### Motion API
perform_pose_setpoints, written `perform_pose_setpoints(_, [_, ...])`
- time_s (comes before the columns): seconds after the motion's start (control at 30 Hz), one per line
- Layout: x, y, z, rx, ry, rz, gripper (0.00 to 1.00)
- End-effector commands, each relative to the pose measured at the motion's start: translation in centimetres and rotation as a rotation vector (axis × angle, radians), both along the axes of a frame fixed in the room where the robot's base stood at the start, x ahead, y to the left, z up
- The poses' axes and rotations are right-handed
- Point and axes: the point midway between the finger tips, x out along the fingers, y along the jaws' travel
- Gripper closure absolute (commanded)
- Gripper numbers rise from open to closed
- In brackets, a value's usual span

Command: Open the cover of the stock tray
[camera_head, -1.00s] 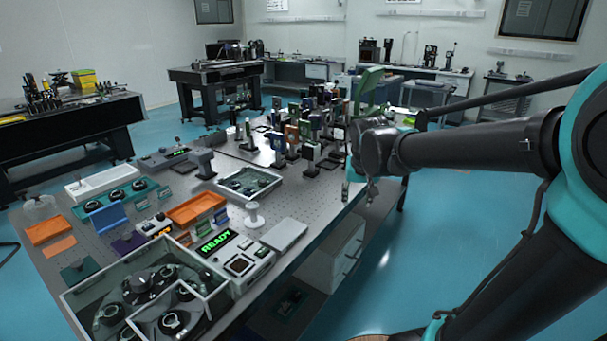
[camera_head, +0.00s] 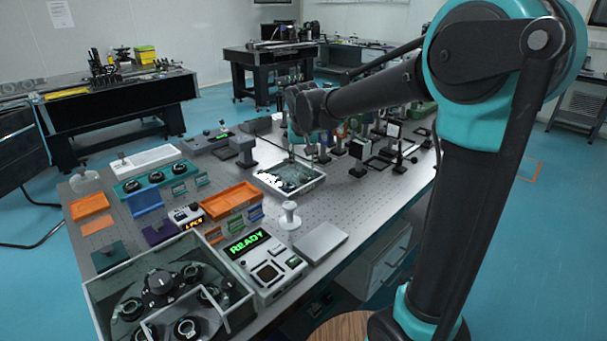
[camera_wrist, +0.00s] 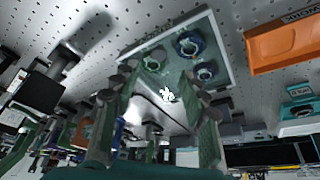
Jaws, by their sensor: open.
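The stock tray (camera_head: 313,184) is a pale, shallow, square-rimmed box on the middle of the table. It also shows in the wrist view (camera_wrist: 224,72), with several dark round pieces under what looks like a clear cover (camera_wrist: 150,80). A bright white patch shows on the cover. My gripper (camera_head: 291,155) hangs over the far part of the tray in the head view. In the wrist view its two greenish fingers (camera_wrist: 160,90) are spread apart, with the tray between and beyond them and nothing held. Whether a fingertip touches the cover I cannot tell.
An orange tray (camera_head: 230,200) and a white spool-like post (camera_head: 290,216) stand near the stock tray. A box with a green READY display (camera_head: 262,262) stands nearer. Several optics mounts (camera_head: 365,145) crowd the right and far side. A larger clear-walled box (camera_head: 92,290) fills the near left.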

Motion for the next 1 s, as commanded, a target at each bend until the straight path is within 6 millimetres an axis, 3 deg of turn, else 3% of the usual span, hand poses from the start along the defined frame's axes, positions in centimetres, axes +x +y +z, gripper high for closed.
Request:
perform_pose_setpoints(0.2, [1.6,0.0,-3.8,-0.001,0.000,0.000,0.56])
perform_pose_setpoints(0.4, [2.5,0.0,-5.9,0.000,0.000,0.000,0.56])
perform_pose_setpoints(0.8, [2.7,0.0,-6.5,0.000,0.000,0.000,0.56])
perform_pose_setpoints(1.0, [2.7,0.0,-6.5,0.000,0.000,0.000,0.80])
